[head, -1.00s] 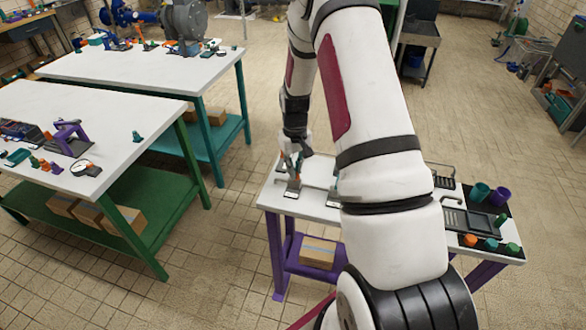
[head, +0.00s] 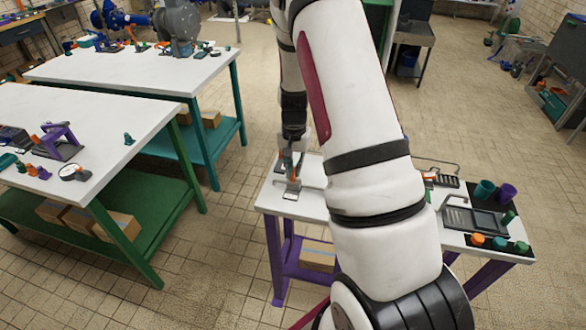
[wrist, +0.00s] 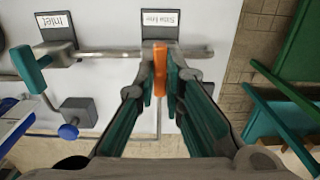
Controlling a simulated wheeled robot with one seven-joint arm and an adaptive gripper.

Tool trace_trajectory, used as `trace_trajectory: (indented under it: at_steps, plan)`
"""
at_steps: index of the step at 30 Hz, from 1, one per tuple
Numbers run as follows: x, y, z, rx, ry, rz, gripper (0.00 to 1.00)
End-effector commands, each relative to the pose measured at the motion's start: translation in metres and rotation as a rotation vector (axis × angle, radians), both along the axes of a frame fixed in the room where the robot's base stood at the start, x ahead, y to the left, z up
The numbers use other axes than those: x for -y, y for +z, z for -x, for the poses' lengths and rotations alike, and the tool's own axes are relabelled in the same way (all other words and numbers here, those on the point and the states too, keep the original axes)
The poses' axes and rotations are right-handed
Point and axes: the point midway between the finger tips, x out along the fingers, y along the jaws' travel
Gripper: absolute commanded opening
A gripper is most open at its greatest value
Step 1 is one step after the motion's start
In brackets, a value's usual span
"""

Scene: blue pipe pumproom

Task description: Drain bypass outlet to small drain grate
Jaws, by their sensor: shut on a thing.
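My gripper (wrist: 160,82) is shut on an orange lever handle (wrist: 160,60), its teal-padded fingers on either side of it. The lever is on a grey pipe (wrist: 110,54) beside a plate that seems to read "Side line" (wrist: 160,20), seen upside down. A teal lever (wrist: 30,70) stands near an "Inlet" plate (wrist: 55,25). A blue knob (wrist: 68,131) is at lower left. In the head view my gripper (head: 291,160) is at the left end of the white-topped purple table (head: 268,198). My arm hides the table's middle.
A dark tray (head: 478,221) and teal and purple cups (head: 484,190) (head: 506,194) are on the right of the table. Orange and teal caps (head: 477,240) (head: 500,244) line its front edge. Two white tables (head: 95,130) (head: 150,72) stand left. Floor between is open.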

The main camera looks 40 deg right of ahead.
Motion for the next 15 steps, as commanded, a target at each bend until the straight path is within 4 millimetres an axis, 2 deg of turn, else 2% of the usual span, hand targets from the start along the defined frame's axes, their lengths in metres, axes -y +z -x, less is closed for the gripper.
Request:
trace_trajectory:
  at_steps: [15]
  plan:
    - [0.0, 0.0, 0.0003, -0.001, -0.046, -0.001, 0.0]
